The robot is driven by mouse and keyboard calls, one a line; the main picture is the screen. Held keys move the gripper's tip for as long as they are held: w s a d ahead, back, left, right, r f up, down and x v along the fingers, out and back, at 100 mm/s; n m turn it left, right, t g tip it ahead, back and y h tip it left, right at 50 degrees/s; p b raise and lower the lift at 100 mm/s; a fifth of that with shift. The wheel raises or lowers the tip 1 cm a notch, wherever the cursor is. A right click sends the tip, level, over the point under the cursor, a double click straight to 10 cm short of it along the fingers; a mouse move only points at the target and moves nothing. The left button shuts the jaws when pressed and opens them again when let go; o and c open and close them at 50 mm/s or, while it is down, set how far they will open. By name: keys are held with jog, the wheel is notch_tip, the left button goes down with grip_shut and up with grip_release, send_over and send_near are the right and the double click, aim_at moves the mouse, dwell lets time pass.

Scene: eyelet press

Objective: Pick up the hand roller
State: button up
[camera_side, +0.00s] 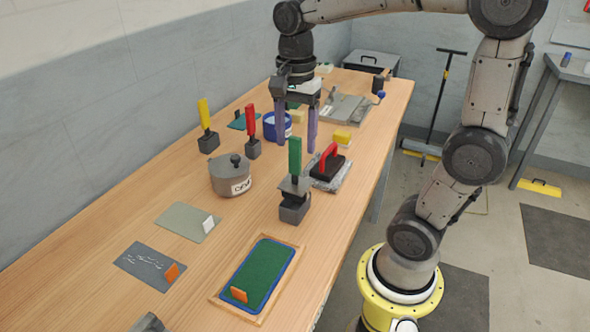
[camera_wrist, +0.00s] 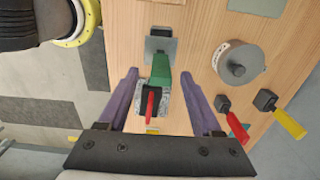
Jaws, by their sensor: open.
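My gripper (camera_side: 296,147) is open and points down above the table, its two purple fingers apart with nothing held between them. In the wrist view its fingertips (camera_wrist: 159,74) frame the green-handled press (camera_wrist: 161,66) and a dark block with a red handle (camera_wrist: 150,104). In the side view the red-handled block (camera_side: 326,166) rests on a grey slab, right of and below the fingers. The green-handled press (camera_side: 294,158) stands upright in front of them. I cannot tell for sure which thing is the hand roller; nothing shows a clear roller shape.
The grey lidded pot (camera_side: 230,176) stands left of the press. Red-handled (camera_side: 251,125) and yellow-handled (camera_side: 205,120) tools stand behind it. A blue-and-white tub (camera_side: 277,125) is close to the left finger. A green tray (camera_side: 258,276) lies near the front. Bare wood lies between them.

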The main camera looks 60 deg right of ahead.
aim_at(295, 173)
jog(key=shift+a+f, duration=0.15)
jog(key=shift+f, duration=2.45)
grip_shut()
